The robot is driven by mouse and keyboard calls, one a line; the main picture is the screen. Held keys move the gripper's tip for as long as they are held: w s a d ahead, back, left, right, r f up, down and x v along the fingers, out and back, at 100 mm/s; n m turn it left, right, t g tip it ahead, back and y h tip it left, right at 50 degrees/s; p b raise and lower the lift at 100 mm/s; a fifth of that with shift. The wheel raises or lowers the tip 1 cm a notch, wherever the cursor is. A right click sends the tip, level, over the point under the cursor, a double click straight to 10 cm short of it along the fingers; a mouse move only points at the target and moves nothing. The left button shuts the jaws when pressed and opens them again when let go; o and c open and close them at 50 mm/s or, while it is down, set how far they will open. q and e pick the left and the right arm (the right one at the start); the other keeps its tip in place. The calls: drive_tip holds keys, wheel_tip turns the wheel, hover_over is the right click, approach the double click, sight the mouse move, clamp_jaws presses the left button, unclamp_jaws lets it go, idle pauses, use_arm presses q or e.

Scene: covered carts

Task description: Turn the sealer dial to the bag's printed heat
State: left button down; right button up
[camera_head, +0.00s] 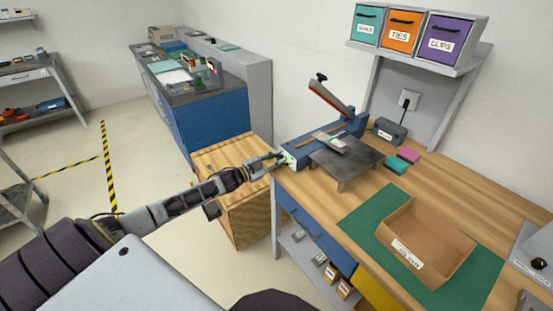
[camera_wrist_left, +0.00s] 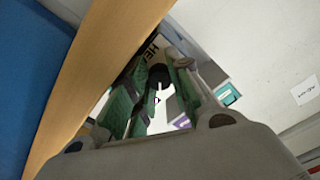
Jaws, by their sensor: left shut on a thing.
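The blue sealer (camera_head: 345,127) stands at the back left of the wooden bench, its lever (camera_head: 328,97) raised. My left gripper (camera_head: 279,160) is at the sealer's near left end. In the left wrist view, its green-padded fingers (camera_wrist_left: 158,88) are shut on a black round dial (camera_wrist_left: 159,73) on a pale face. Part of a printed word beginning "HE" shows beside the dial; the scale and pointer setting are not readable. A pale bag (camera_head: 330,143) lies on the dark platform (camera_head: 352,160) beside the sealer; its print is too small to read. My right gripper is not in view.
An open cardboard box (camera_head: 457,244) sits on a green mat (camera_head: 364,215). Pink and teal blocks (camera_head: 397,163) and a grey box (camera_head: 389,130) are behind it. Labelled bins (camera_head: 400,32) stand on a shelf above. A wooden crate (camera_head: 240,216) is below my left arm.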

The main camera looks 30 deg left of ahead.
use_arm(q)
drive_tip(key=shift+w+r+m, duration=0.1)
drive_tip(key=shift+r+m, duration=0.15)
drive_tip(key=shift+m, duration=1.15)
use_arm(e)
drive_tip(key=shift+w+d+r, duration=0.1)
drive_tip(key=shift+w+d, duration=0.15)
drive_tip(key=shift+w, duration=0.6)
